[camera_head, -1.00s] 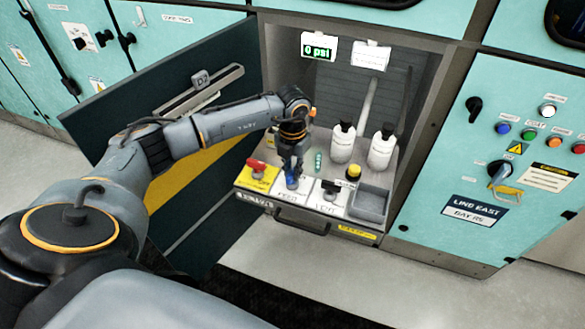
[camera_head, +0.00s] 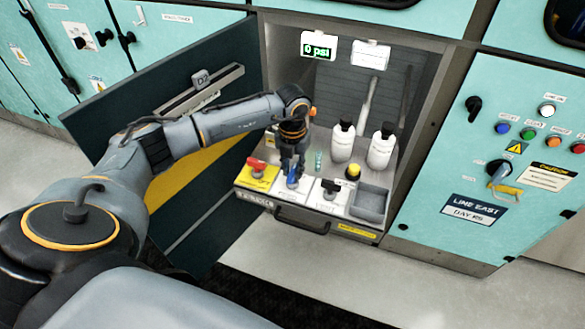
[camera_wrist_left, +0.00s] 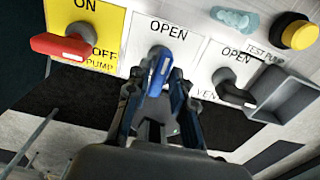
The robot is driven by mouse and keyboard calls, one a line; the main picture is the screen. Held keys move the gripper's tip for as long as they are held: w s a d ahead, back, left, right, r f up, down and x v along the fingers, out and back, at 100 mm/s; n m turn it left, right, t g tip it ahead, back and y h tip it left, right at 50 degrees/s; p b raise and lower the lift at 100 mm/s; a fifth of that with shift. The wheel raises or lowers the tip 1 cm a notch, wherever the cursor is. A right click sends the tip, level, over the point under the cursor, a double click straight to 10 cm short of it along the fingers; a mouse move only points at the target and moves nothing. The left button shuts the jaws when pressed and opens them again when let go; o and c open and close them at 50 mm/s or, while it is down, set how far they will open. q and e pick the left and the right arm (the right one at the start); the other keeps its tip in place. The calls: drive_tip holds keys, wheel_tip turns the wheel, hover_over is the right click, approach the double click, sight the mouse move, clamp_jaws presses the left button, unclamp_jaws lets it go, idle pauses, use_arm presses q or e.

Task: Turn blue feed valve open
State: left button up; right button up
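The blue feed valve handle (camera_wrist_left: 157,76) stands on a white plate labelled OPEN (camera_wrist_left: 138,30). In the left wrist view it points from its hub down toward my gripper. In the head view the blue handle (camera_head: 292,181) shows just below my left gripper (camera_head: 293,169). My left gripper (camera_wrist_left: 158,84) has its two fingers on either side of the handle. The right finger looks close to it or touching. I cannot tell whether they grip it. My right gripper is not in view.
A red handle (camera_wrist_left: 62,46) on a yellow plate is to the left, and a black handle (camera_wrist_left: 233,95) to the right. A yellow button (camera_head: 353,172), a grey tray (camera_head: 371,203) and two white bottles (camera_head: 342,143) are nearby. A display (camera_head: 319,47) reads 0 psi. The open door (camera_head: 225,70) is at left.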

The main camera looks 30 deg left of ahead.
sight(293, 171)
use_arm(q)
drive_tip(key=shift+o, duration=0.5)
wheel_tip(293, 171, up, 12)
idle(0.3)
idle(0.3)
